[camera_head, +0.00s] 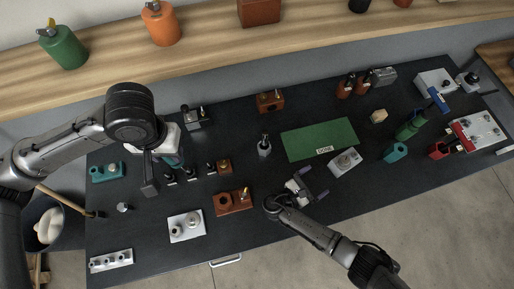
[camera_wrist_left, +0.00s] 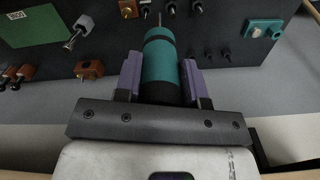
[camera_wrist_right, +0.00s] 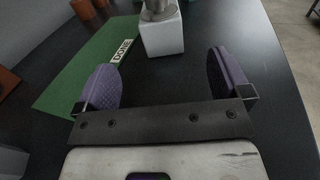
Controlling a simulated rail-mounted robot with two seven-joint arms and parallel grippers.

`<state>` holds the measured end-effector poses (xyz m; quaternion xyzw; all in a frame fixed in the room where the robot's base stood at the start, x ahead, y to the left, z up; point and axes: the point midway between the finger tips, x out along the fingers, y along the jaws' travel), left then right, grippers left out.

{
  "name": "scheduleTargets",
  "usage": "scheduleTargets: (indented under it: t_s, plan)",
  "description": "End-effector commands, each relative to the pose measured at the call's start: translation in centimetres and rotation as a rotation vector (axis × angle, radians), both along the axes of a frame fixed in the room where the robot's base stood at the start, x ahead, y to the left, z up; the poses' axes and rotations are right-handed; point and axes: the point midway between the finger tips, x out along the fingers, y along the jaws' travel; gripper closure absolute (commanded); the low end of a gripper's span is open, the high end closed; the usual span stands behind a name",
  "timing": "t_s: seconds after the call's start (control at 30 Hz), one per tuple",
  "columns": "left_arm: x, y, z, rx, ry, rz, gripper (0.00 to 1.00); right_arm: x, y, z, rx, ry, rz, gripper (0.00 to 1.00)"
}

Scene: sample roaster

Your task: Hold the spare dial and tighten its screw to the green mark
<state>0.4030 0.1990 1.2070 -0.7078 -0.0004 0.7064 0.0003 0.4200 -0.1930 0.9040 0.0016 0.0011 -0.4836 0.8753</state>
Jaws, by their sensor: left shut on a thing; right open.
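My left gripper (camera_wrist_left: 160,75) is shut on a teal and black screwdriver (camera_wrist_left: 165,62), whose thin shaft points away from the gripper. In the head view the left gripper (camera_head: 168,150) hangs over the left part of the table and mostly hides the tool. A white block with a grey metal dial (camera_head: 345,162) stands on the table beside the green mat; it looks like the spare dial. It also shows in the right wrist view (camera_wrist_right: 162,36). My right gripper (camera_head: 314,185) is open and empty just short of this block. Its screw and green mark cannot be made out.
The green mat (camera_head: 318,140) is labelled DONE. A white plate with a knob (camera_head: 187,226), a brown block (camera_head: 233,202) and a row of black-based pegs (camera_head: 190,175) stand to the left.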

Motion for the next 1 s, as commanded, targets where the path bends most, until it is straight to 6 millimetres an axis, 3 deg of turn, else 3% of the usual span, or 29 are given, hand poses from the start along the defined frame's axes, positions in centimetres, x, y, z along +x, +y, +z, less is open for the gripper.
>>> scheduleTargets:
  t_s: [0.6,1.0]
  plan:
    - [0.0,0.0,-0.1,0.0,0.0,0.0,1.0,4.8,-7.7,0.0,-0.007,-0.001,-0.001,0.04]
    - [0.0,0.0,-0.1,0.0,0.0,0.0,1.0,6.2,-9.9,0.0,-0.004,0.001,0.0,0.04]
